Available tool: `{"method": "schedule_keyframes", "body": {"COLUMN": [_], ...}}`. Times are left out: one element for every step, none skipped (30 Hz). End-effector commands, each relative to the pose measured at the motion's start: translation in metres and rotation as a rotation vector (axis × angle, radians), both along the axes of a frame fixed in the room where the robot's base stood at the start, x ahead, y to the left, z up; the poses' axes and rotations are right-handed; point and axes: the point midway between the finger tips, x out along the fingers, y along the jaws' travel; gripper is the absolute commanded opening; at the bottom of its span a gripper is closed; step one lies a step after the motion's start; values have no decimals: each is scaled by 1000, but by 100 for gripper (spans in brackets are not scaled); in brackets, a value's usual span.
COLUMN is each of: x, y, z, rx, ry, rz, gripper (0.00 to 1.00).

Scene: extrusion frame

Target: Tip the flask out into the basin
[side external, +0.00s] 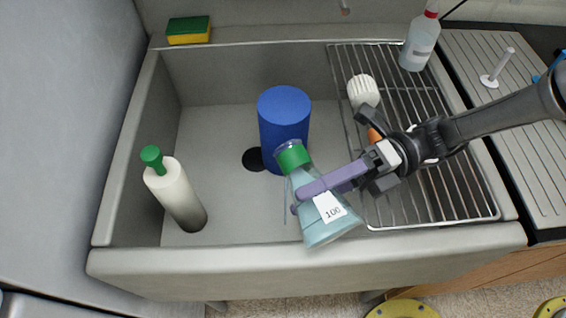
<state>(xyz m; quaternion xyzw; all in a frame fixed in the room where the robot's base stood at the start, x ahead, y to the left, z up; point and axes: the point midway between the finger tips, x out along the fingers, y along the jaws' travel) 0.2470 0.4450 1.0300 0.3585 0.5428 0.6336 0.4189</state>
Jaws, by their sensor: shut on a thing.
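The flask (316,229) is a clear conical one with pale blue liquid, a green collar at its neck and a white label reading 100. It is tilted, with its mouth toward the upper left and its base toward the lower right. My gripper (305,199) is shut on the flask, its purple fingers across the body. A thin bluish streak runs down from near the mouth; I cannot tell for certain that it is liquid. The basin (215,140) is a grey sink below, with a dark round drain (252,159). The flask overlaps the basin's front part in the picture.
A blue cylinder (284,115) stands in the basin right behind the flask mouth. A white bottle with a green cap (177,195) is at left. A sponge (188,32) lies on the back ledge.

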Motion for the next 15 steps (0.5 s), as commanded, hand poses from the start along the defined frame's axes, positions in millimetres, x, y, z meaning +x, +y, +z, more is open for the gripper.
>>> {"method": "schedule_keyframes", "body": {"x": [0, 0, 0, 0, 0, 1, 1, 1, 1, 1, 1, 1, 1, 1, 1], "y": [0, 0, 0, 0, 0, 0, 0, 0, 0, 0, 0, 1, 1, 0, 1], "z": [1, 1, 0, 0, 0, 0, 0, 0, 0, 0, 0, 0, 0, 0, 0], "rx": [-1, -2, -4, -4, -5, -6, -7, -8, -9, -10, -11, -12, -13, -14, -15], "ry": [6, 10, 14, 15, 17, 19, 22, 24, 27, 29, 31, 34, 36, 38, 40], "rz": [0, 0, 0, 0, 0, 0, 0, 0, 0, 0, 0, 0, 0, 0, 0], "gripper": [0, 0, 0, 0, 0, 0, 0, 0, 0, 0, 0, 0, 0, 0, 0]}}
